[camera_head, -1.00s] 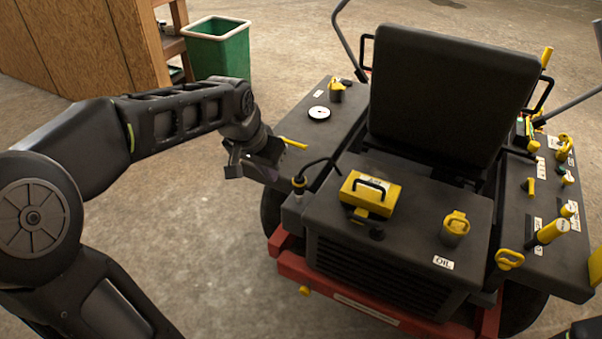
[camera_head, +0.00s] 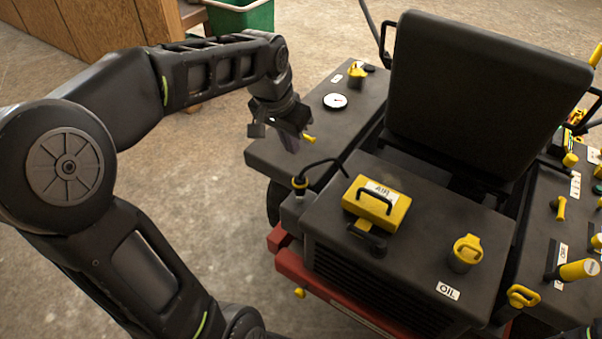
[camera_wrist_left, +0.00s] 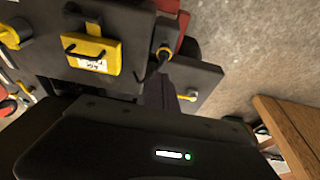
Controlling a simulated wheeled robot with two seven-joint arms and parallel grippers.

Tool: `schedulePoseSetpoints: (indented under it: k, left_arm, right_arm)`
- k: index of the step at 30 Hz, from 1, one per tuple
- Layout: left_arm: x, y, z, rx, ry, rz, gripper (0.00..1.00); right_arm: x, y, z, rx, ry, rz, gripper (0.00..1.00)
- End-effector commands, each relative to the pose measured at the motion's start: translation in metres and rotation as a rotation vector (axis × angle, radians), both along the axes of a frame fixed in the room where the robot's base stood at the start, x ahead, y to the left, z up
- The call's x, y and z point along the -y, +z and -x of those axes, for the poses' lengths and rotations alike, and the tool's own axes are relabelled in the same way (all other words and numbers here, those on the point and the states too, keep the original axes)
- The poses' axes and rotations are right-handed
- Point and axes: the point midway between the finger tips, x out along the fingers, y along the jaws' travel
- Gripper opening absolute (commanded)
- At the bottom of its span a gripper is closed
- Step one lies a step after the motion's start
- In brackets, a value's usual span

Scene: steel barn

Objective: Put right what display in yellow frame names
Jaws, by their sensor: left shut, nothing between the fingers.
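A black machine with a seat (camera_head: 485,85) and a red frame fills the right of the head view. My left gripper (camera_head: 291,137) is shut and empty at its left side panel, close beside a small yellow lever (camera_head: 309,138); I cannot tell if they touch. The lever also shows in the left wrist view (camera_wrist_left: 187,97). On the rear hood are a yellow box marked AIR (camera_head: 377,203), with a black handle, and a yellow cap (camera_head: 466,250) by an OIL label (camera_head: 448,291). I cannot make out a yellow-framed display. My right gripper is not in view.
A yellow-topped plug with a black hose (camera_head: 300,183) stands at the hood's left corner. A white gauge (camera_head: 335,101) and yellow knob (camera_head: 357,73) sit on the left panel. A green bin (camera_head: 240,15) and wooden cabinet (camera_head: 90,45) stand behind. Concrete floor is clear at left.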

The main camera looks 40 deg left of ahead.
Motion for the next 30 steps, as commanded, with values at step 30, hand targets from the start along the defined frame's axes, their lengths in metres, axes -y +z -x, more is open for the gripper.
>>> schedulePoseSetpoints:
  k: [30]
  left_arm:
    - [0.000, -0.131, -0.028, -0.002, 0.001, 0.001, 0.00]
  right_arm:
    - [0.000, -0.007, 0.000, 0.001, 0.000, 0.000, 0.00]
